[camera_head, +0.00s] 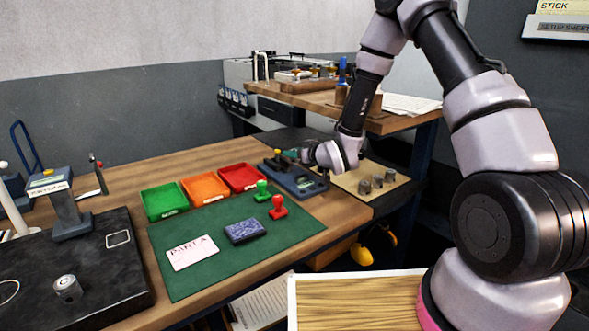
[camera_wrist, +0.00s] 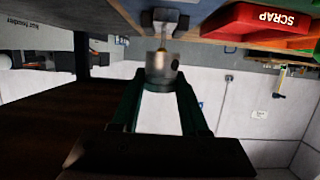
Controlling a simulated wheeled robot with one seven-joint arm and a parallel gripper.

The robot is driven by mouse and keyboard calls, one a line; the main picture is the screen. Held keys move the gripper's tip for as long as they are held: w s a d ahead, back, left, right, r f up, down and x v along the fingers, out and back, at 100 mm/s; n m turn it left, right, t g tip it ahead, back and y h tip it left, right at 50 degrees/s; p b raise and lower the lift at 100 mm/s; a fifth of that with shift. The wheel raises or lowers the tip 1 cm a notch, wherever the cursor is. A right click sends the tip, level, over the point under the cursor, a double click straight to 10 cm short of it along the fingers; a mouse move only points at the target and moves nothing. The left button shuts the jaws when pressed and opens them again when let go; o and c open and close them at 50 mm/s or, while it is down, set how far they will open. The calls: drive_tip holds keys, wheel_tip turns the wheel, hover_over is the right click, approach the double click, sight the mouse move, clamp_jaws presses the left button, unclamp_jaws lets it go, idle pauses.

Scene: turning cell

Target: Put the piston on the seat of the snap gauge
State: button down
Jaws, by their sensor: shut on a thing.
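My gripper (camera_head: 292,154) is at the far side of the bench, over the blue-grey snap gauge (camera_head: 302,184). In the wrist view its green fingers (camera_wrist: 163,100) are shut on the piston (camera_wrist: 162,69), a short silver cylinder with a dark side hole. The piston's far end faces a brass-coloured tip under a grey block (camera_wrist: 163,18), apparently part of the gauge. I cannot tell whether the piston touches the tip or the seat. In the head view the piston is too small and covered to make out clearly.
Several grey pistons stand on a tan board (camera_head: 347,184) right of the gauge. Green (camera_head: 163,202), orange (camera_head: 205,189) and red (camera_head: 241,179) trays lie to its left. Red (camera_head: 278,207) and green (camera_head: 262,190) stamps stand on the green mat (camera_head: 190,282). A raised shelf (camera_head: 330,98) is behind.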

sight(294, 177)
drive_tip(key=shift+f, duration=2.65)
drive_tip(key=shift+f, duration=0.2)
drive_tip(key=shift+c, duration=2.1)
unclamp_jaws()
drive_tip(key=shift+r, duration=0.1)
drive_tip(key=shift+s+d+r, duration=0.1)
drive_tip(key=shift+s+r, duration=0.05)
drive_tip(key=shift+s, duration=0.05)
drive_tip(key=v, duration=1.1)
drive_tip(key=shift+s+d+r, duration=0.1)
drive_tip(key=shift+s+r, duration=0.05)
drive_tip(key=shift+s, duration=0.15)
